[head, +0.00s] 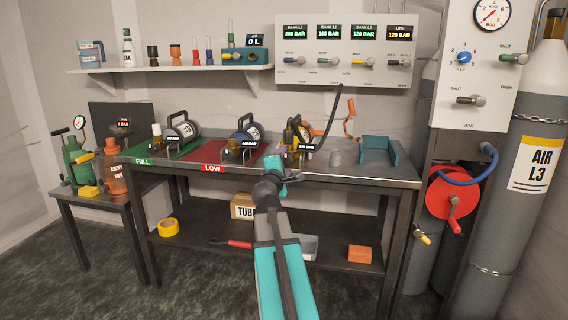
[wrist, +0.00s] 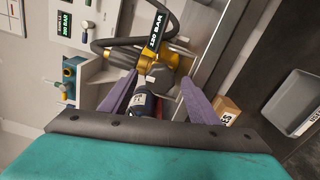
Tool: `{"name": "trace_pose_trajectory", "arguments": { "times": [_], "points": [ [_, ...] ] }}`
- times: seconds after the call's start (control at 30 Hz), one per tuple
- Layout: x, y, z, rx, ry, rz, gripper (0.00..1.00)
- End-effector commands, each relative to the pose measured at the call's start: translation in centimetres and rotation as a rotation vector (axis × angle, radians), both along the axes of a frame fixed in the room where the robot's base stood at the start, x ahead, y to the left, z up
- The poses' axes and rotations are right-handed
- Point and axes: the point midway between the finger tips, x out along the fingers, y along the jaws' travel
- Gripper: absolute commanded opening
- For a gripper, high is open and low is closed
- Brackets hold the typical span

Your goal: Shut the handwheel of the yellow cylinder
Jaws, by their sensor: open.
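The yellow cylinder (head: 297,131) lies at the right end of the row on the bench, with a dark carry handle and a black hose beside it. My gripper (head: 281,160) is at the bench's front edge, in front of the yellow cylinder. Its purple fingers (wrist: 157,103) are spread apart and empty. A dark blue cylinder (wrist: 143,103) shows between them, farther off.
A blue cylinder (head: 250,132) on the red "LOW" mat and a grey cylinder (head: 183,131) on the green "FULL" mat lie to the left. The black hose (head: 333,120) arches up right of the yellow cylinder. A teal tray (head: 379,152) sits farther right.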

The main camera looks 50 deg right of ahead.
Motion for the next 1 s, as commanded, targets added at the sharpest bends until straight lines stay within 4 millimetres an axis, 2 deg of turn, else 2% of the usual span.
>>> {"name": "trace_pose_trajectory", "arguments": {
  "times": [0.67,1.0],
  "points": [
    [-3.1,4.7,0.1,0.000,0.000,0.001,0.55],
    [-3.9,6.0,-0.3,-0.001,-0.003,-0.001,0.55]
  ]
}}
